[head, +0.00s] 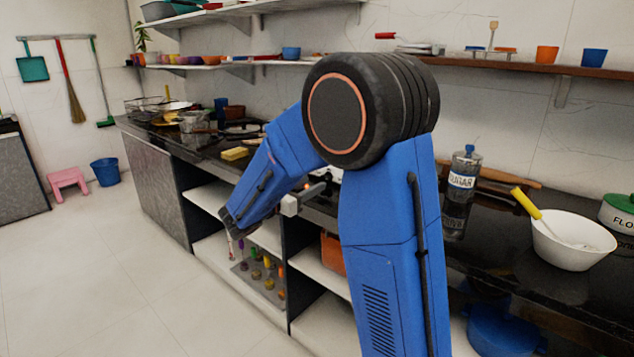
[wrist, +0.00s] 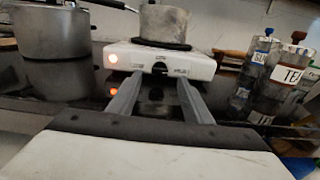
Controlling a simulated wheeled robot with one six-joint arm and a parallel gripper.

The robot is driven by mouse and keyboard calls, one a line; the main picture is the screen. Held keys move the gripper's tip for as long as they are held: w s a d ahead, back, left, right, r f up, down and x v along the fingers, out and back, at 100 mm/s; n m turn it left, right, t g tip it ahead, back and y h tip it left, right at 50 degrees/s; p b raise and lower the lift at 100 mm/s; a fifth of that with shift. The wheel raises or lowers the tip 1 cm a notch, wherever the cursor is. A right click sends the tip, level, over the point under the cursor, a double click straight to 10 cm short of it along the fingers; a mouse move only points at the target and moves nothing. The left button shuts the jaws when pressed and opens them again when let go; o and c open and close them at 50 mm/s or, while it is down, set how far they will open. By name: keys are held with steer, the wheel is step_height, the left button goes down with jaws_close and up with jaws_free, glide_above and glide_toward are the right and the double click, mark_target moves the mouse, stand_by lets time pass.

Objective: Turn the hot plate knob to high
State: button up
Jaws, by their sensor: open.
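The white hot plate (wrist: 200,66) stands on the black counter in the wrist view, its front panel facing me. Its dark knob (wrist: 160,68) is at the middle of the panel, with small blurred lettering around it. An orange light (wrist: 112,59) glows at the panel's left. My gripper (wrist: 158,82) is open, one finger on each side of the knob in the picture. I cannot tell whether either finger touches it. In the head view my arm hides most of the hot plate, and my gripper (head: 312,193) is small at the counter's front edge.
A metal pot (wrist: 164,22) sits on the hot plate. A larger pot (wrist: 50,32) stands to the left. Labelled jars (wrist: 290,78) stand to the right. In the head view a white bowl (head: 572,242) is on the right counter.

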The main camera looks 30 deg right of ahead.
steer(key=v, duration=1.2)
steer(key=shift+d, duration=0.1)
steer(key=s+d+f+m+g+y, duration=0.25)
steer(key=s+d+m+y, duration=0.2)
steer(key=s, duration=0.55)
steer(key=s+d+f+m+g+y, duration=0.25)
steer(key=s+d+m, duration=0.2)
steer(key=s, duration=0.45)
steer(key=s+a+f+m+t+y, duration=0.2)
steer(key=s+a+m+t+y, duration=0.1)
steer(key=s+a+m+y, duration=0.7)
steer(key=s+m, duration=0.2)
steer(key=s, duration=0.2)
steer(key=shift+s+a+m+t, duration=0.2)
steer(key=shift+m+t, duration=0.1)
steer(key=shift+m, duration=0.1)
